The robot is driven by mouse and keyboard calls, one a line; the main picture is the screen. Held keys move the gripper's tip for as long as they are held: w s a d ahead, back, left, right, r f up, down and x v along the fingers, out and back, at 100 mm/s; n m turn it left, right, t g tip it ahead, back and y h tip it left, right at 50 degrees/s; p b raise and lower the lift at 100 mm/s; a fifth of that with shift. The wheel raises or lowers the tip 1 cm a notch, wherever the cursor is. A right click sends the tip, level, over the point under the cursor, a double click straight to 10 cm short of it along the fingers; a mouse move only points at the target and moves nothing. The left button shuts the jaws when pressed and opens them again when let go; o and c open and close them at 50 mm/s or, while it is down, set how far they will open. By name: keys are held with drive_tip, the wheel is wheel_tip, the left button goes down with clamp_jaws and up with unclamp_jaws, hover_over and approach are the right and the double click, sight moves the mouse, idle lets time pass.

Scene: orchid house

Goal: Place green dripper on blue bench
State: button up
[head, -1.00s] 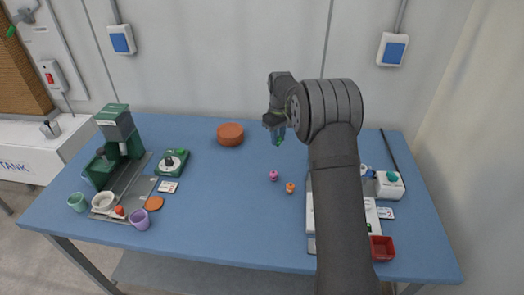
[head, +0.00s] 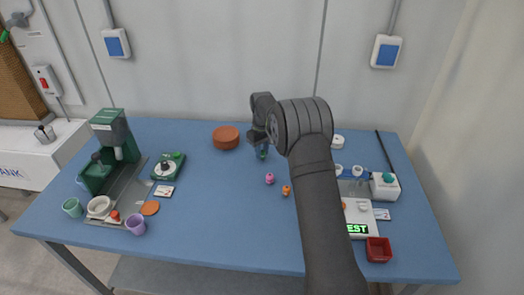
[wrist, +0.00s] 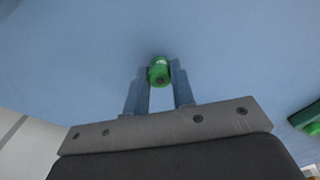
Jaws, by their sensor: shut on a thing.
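The green dripper (head: 264,155) is small in the head view and sits at the tip of my gripper (head: 262,148). In the wrist view, the dripper (wrist: 159,71) is a green rounded piece held between the two fingertips. My gripper (wrist: 161,85) is shut on it. The blue bench (head: 225,205) spreads below, and its bare surface (wrist: 80,50) fills most of the wrist view. The dripper is low over the back middle of the bench. I cannot tell whether it touches the surface.
A terracotta saucer (head: 226,138) is left of my gripper. Pink (head: 269,179) and orange (head: 286,190) small pieces lie in front. A green machine (head: 112,145) and cups stand left. A white device (head: 365,220) and red tray (head: 379,250) are right. Centre-left bench is clear.

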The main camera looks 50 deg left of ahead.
drive_tip(key=o, duration=1)
drive_tip(key=shift+f, duration=0.1)
drive_tip(key=shift+c, duration=0.2)
wheel_tip(320, 180, up, 12)
drive_tip(key=shift+r, duration=0.2)
drive_tip(key=shift+f, duration=0.1)
wheel_tip(320, 180, down, 13)
drive_tip(key=shift+r, duration=2.5)
drive_tip(key=shift+f, duration=0.1)
